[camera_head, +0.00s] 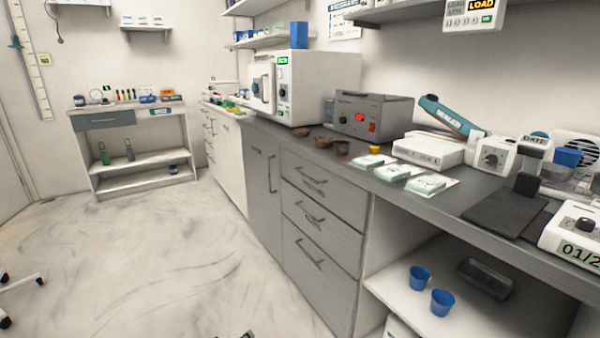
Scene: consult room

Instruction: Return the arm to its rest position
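Neither of my arms shows clearly in the head view, and no gripper fingers can be made out. A small dark piece of something (249,334) shows at the bottom edge, too little to tell what it is. The grey counter (440,205) runs along the right wall with its drawers and cupboard doors shut.
On the counter stand a white autoclave (310,88), a grey box with a red display (368,116), a teal-handled sealer (447,116) and several pouches (391,170). Blue cups (442,302) stand on the open shelf below. A side table (122,120) stands far left.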

